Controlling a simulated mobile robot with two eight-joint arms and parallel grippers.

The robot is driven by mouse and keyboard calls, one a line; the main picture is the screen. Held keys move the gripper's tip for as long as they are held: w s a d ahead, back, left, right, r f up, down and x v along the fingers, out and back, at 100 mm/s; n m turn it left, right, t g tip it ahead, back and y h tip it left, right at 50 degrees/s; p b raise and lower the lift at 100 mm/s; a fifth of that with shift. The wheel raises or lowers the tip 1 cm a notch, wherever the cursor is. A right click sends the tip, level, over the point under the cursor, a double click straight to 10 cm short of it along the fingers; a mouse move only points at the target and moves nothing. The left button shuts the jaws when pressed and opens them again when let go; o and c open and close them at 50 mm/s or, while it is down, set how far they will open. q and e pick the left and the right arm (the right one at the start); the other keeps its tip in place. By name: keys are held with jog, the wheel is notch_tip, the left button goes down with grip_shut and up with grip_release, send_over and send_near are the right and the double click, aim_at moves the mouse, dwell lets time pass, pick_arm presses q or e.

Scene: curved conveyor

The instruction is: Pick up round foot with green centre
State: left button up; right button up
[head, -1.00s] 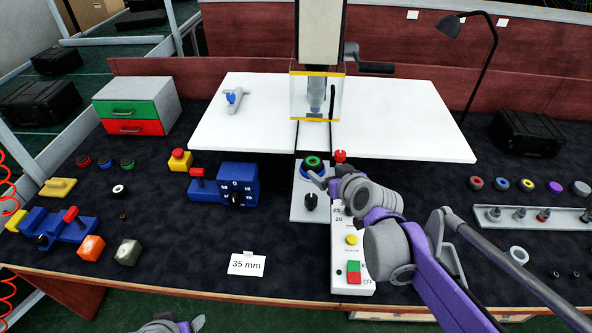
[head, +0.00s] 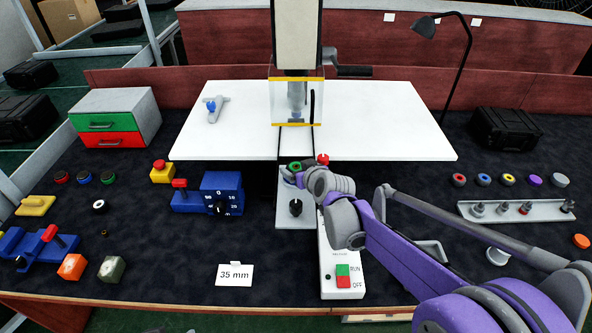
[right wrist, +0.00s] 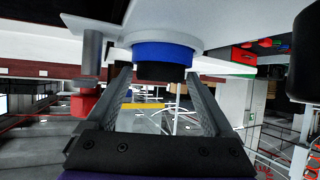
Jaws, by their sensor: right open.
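A round foot with a green centre (head: 295,166) and dark rim sits on the grey plate (head: 288,221) under the press, partly hidden by my gripper. In the right wrist view a blue collar (right wrist: 162,52) with a black part (right wrist: 158,72) below it, seen inverted, lies close to the fingertips; its green centre does not show there. My right gripper (head: 299,180) is open at the foot, its fingers (right wrist: 158,80) to either side of the black part. Whether they touch it I cannot tell. A second round piece with green (head: 108,178) lies at the left. My left gripper does not show.
A red knob (head: 322,159) stands just right of the foot and a black knob (head: 295,207) in front of it. The press guard (head: 297,103) hangs above and behind. A blue dial block (head: 222,193) stands to the left, a white switch box (head: 341,262) in front.

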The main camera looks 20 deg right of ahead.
jog(key=c, duration=1.2)
